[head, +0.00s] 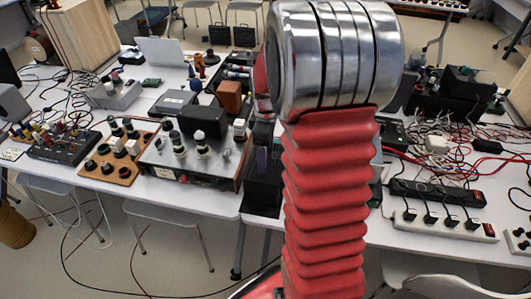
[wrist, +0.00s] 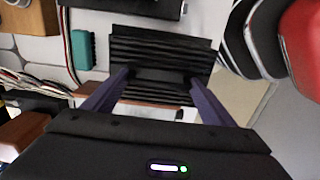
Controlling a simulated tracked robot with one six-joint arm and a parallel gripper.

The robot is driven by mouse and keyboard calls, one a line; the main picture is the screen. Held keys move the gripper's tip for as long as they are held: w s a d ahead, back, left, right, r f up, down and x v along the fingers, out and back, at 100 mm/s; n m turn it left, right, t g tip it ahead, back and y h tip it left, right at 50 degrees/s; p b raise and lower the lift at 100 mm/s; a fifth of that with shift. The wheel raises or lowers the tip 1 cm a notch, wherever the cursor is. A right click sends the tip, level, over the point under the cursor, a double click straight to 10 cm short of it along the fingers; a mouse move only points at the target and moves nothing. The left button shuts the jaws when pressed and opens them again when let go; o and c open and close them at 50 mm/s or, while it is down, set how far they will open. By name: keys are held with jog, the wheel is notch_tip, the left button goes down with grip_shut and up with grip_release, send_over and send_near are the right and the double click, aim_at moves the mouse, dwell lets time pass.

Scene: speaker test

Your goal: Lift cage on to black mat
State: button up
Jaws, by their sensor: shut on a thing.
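In the wrist view, my gripper (wrist: 158,77) has its two purple fingers on either side of the lower part of a black slatted thing (wrist: 165,42). It is shut on this dark piece. The slatted thing may be the cage, but I cannot tell for sure. My red arm hides most of the gripper there. I cannot make out a separate black mat in either view.
A metal-topped instrument box (head: 190,165) and a wooden board with knobs (head: 118,158) stand to the left. Power strips (head: 445,225) and tangled cables lie to the right. In the wrist view, a teal block (wrist: 82,47) lies left of the slatted thing.

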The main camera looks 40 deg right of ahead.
jog(key=shift+f, duration=0.25)
dwell(0.3)
jog(key=o, duration=1.7)
jog(key=shift+o, duration=0.2)
notch_tip(320, 180, up, 14)
jog(key=shift+f, duration=0.15)
